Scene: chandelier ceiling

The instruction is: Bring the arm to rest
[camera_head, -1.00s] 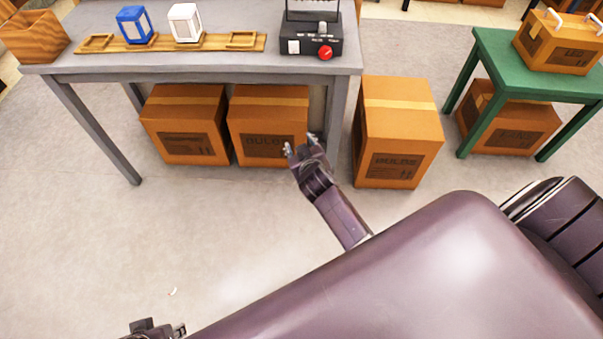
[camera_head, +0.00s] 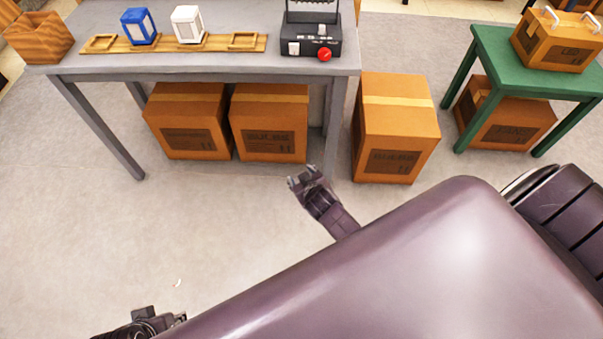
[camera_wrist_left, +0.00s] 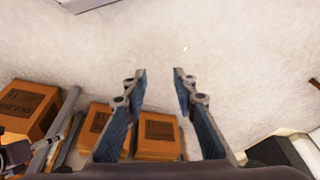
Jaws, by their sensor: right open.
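My right gripper (camera_head: 303,176) shows in the head view below the grey table's front edge, over the bare floor. Its two fingers stand apart and nothing is between them. My left gripper (camera_head: 160,318) is at the bottom left edge of the head view, only partly in the picture. In the left wrist view the left gripper (camera_wrist_left: 158,85) has its two fingers well apart, with only floor between them.
A grey table (camera_head: 210,66) holds a wooden rack (camera_head: 170,45) with a blue block (camera_head: 138,25), a white block (camera_head: 187,23) and a black device (camera_head: 312,40). Cardboard boxes (camera_head: 395,125) stand under and beside it. A green table (camera_head: 490,45) is at right.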

